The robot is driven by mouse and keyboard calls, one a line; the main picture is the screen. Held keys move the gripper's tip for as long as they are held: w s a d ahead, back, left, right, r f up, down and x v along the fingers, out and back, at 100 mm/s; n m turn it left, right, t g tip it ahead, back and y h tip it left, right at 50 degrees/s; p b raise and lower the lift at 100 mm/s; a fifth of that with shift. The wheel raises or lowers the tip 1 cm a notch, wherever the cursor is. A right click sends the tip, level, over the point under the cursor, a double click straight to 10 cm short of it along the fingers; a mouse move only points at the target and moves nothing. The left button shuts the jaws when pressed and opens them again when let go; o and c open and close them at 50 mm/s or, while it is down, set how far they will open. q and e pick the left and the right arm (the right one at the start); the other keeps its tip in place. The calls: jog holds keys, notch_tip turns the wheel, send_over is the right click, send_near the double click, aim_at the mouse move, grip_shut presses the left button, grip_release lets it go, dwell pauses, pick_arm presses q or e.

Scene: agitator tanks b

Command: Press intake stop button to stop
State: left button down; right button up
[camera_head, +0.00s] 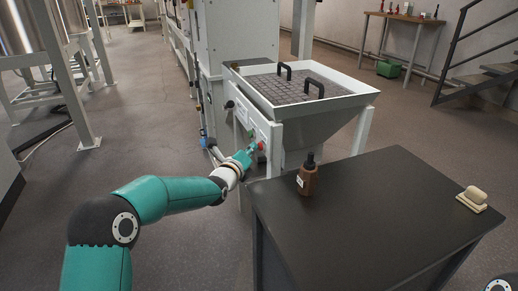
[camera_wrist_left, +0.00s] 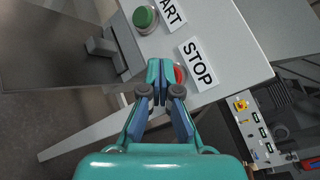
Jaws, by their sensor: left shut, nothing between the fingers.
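The red stop button (camera_head: 261,146) is on the white panel at the front of the intake hopper. In the left wrist view the red button (camera_wrist_left: 179,75) shows beside the STOP label (camera_wrist_left: 198,64), partly hidden by my fingertips. My left gripper (camera_wrist_left: 160,72) is shut and empty, its tips right at the red button. Whether they touch it I cannot tell. In the head view the left gripper (camera_head: 245,157) is at the panel, just left of the button. The green start button (camera_wrist_left: 145,18) lies beyond, next to the START label (camera_wrist_left: 168,12). My right gripper is not in view.
The hopper (camera_head: 345,103) has a grate with two black handles on top. A dark table (camera_head: 370,215) stands close to the right of my left arm, with a brown bottle (camera_head: 308,178) and a brush (camera_head: 473,197) on it. Open floor lies at left.

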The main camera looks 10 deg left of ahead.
pick_arm(q)
jog(key=shift+s+a+b, duration=0.35)
jog(key=shift+a+b, duration=0.05)
jog(key=shift+a, duration=0.15)
jog(key=shift+a, duration=0.15)
jog(key=s+a+b, duration=0.1)
jog(key=a, duration=0.1)
jog(key=s+a+b, duration=0.1)
jog(key=a, duration=0.1)
jog(key=shift+s+b, duration=0.35)
jog(key=shift+s, duration=0.05)
